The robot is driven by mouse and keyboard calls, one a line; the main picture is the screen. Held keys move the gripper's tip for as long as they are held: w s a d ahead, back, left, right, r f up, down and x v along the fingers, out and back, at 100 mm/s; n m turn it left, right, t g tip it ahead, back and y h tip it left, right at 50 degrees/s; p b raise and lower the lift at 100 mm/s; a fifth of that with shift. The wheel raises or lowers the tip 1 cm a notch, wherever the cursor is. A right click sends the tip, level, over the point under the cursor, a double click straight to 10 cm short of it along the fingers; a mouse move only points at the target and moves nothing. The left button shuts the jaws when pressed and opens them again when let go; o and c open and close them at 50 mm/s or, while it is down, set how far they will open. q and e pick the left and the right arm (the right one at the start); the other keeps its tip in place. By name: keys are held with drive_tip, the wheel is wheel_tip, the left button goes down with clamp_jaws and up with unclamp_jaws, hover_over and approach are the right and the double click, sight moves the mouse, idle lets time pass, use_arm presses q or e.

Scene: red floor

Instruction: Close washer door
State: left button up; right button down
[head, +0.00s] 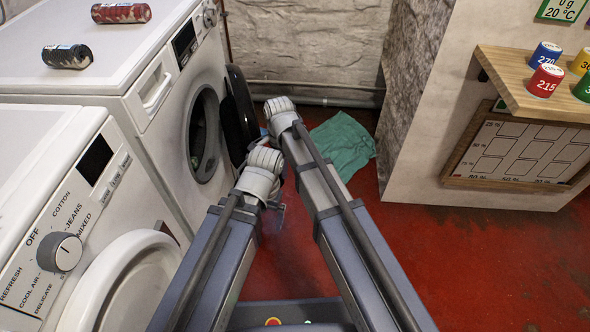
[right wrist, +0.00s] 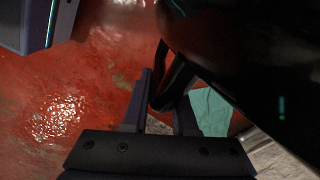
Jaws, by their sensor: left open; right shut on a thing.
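The far washer (head: 135,65) has its round dark door (head: 238,112) standing open, swung out from the round opening (head: 203,135) in its front. In the right wrist view the black door (right wrist: 250,45) fills the upper right, with a dark looped handle (right wrist: 160,85) at its edge. My right gripper (right wrist: 164,105) is shut on this handle; in the head view its fingers are mostly hidden behind my wrist, next to the door. My left gripper (head: 276,206) is open, below and nearer than the right one, and apart from the door. Its fingers are partly hidden.
A near washer (head: 62,255) with a closed white door stands at the lower left. A green cloth (head: 343,145) lies on the red floor by the back wall. A wall block with a wooden shelf (head: 540,85) stands at right. Open floor lies at lower right.

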drive_tip(key=shift+s+a, duration=0.3)
drive_tip(key=shift+a, duration=0.05)
drive_tip(key=c, duration=0.8)
unclamp_jaws()
drive_tip(key=shift+o, duration=0.2)
drive_tip(key=shift+r, duration=0.1)
wheel_tip(320, 180, up, 8)
drive_tip(key=p, duration=0.8)
drive_tip(key=shift+f, duration=0.2)
